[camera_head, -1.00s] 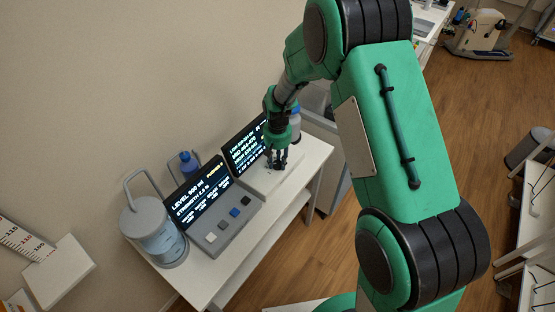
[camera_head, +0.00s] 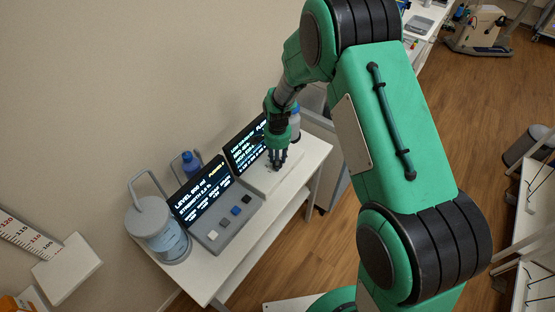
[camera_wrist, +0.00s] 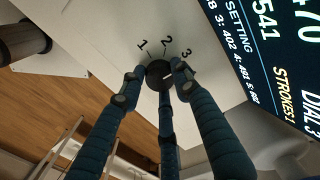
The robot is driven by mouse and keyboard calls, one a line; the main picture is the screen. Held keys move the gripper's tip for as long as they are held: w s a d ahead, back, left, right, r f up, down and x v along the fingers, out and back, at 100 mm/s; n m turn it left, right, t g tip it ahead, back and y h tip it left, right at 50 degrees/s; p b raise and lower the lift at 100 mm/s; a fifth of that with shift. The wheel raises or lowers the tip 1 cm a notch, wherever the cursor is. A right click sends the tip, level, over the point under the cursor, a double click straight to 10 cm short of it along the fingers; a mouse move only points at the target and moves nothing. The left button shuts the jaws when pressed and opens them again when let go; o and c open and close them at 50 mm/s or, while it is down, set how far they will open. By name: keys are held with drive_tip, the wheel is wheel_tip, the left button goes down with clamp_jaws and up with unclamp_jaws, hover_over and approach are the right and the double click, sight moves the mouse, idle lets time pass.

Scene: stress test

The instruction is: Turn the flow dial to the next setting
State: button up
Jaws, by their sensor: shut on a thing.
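The flow dial (camera_wrist: 158,74) is a small round black knob on a white panel, with the numbers 1, 2 and 3 printed around its far side. A white line shows on the knob near the right fingertip; which number it points at is partly hidden. My gripper (camera_wrist: 157,83) is shut on the dial, its three dark blue fingers around the knob. In the head view, my gripper (camera_head: 278,163) points down onto the white unit (camera_head: 297,172), where its fingers hide the dial. A dark screen (camera_wrist: 283,65) beside the dial shows cut-off text with "SETTING", "541" and "DIAL 3".
A grey console (camera_head: 218,238) with several square buttons and its own screen (camera_head: 202,188) stands left of the white unit. A clear tank with a grey lid (camera_head: 147,217) is farther left. Blue-capped bottles stand behind. The white cart (camera_head: 308,163) has a bare right end.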

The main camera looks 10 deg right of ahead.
drive_tip(key=m+p, duration=0.1)
drive_tip(key=m, duration=0.5)
drive_tip(key=shift+m, duration=0.3)
idle(0.4)
drive_tip(key=o, duration=1.2)
drive_tip(key=shift+c, duration=0.2)
wheel_tip(320, 180, up, 12)
